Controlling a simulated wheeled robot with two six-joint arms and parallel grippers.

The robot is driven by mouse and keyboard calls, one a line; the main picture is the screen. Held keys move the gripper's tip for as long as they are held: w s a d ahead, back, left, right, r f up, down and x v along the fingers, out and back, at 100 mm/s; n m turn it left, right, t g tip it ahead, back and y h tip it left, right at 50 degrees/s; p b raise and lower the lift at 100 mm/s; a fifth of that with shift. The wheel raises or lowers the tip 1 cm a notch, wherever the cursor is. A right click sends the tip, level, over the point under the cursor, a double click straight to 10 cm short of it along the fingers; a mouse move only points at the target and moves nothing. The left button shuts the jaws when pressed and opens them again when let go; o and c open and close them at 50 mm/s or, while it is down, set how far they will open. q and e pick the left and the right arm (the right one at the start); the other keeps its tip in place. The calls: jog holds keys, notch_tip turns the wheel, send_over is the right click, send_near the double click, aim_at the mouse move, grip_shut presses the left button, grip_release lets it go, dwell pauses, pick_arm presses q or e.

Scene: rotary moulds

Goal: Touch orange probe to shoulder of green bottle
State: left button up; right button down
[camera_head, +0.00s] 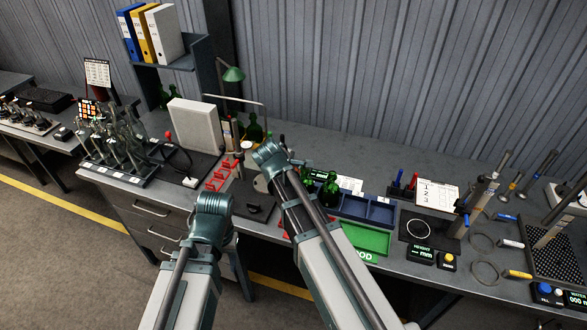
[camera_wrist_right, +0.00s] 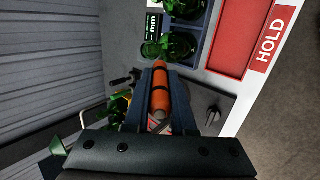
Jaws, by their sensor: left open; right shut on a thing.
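The orange probe (camera_wrist_right: 162,92), with dark bands, is shut between the fingers of my right gripper (camera_wrist_right: 162,90). Its far end overlaps a green bottle (camera_wrist_right: 154,49) in the right wrist view; I cannot tell whether they touch. A second green bottle (camera_wrist_right: 182,44) stands close beside it, and another (camera_wrist_right: 196,8) is at the top edge. In the head view, green bottles (camera_head: 330,190) stand just right of my right forearm, and my right gripper (camera_head: 270,153) hides the probe. My left gripper (camera_head: 213,203) is open and empty in front of the bench, its fingers mostly hidden.
A blue compartment tray (camera_head: 368,210) and a green tray (camera_head: 366,240) lie right of my right arm. A red tray marked HOLD (camera_wrist_right: 243,38) is beside the bottles. A white panel (camera_head: 195,126) and a red rack (camera_head: 219,175) stand left of my right gripper.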

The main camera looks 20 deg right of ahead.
notch_tip(320, 180, down, 6)
jog(key=b, duration=0.5)
jog(key=shift+w+f+b, duration=0.1)
jog(key=shift+f+b, duration=0.05)
jog(key=shift+b, duration=0.15)
jog(key=shift+w+d+f, duration=0.15)
jog(key=shift+d+f, duration=0.05)
jog(key=shift+f, duration=0.05)
jog(key=shift+w+d+f+b, duration=0.2)
jog(key=shift+f+b, duration=0.15)
jog(key=shift+b, duration=0.25)
dwell(2.6)
jog(key=shift+r, duration=0.15)
dwell(0.4)
jog(key=shift+p+v, duration=1.2)
jog(key=shift+v, duration=0.2)
